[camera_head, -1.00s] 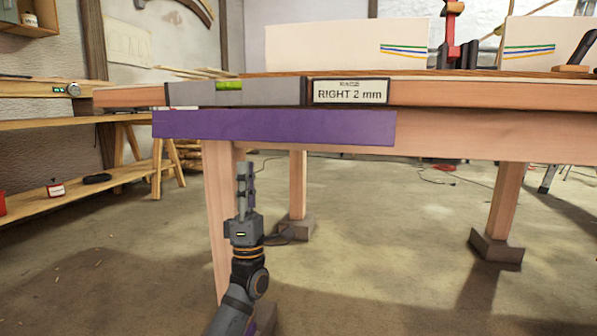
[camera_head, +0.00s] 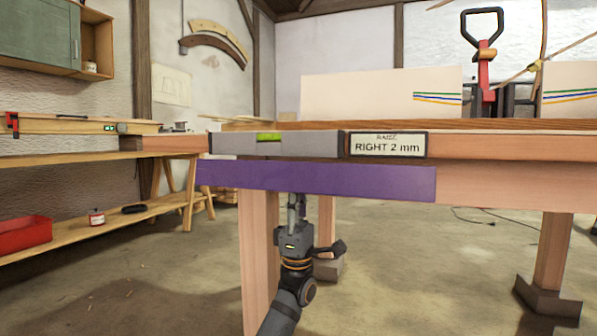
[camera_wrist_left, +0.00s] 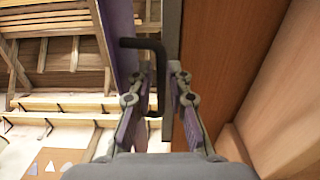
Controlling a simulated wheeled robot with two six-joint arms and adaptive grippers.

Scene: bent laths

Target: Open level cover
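The level (camera_head: 236,145) is a grey box with a green vial (camera_head: 269,137) and a "RAISE RIGHT 2 mm" label (camera_head: 387,145) on the table's front edge. The long purple cover (camera_head: 330,183) hangs down just below it. My left gripper (camera_head: 297,207) points upward at the cover's lower edge, its tips hidden behind the cover. In the left wrist view the gripper (camera_wrist_left: 158,90) is open, with a gap between its fingers. A black bent handle (camera_wrist_left: 160,60) shows between them, apparently untouched. The purple cover (camera_wrist_left: 118,35) is on the left there. My right gripper is not in view.
Wooden table legs (camera_head: 258,250) stand close to my left arm. A side shelf (camera_head: 100,220) with a red bin (camera_head: 22,235) is at the left. A pale board (camera_head: 380,95) and a red-and-black clamp (camera_head: 485,60) are on the table. The floor below is mostly open.

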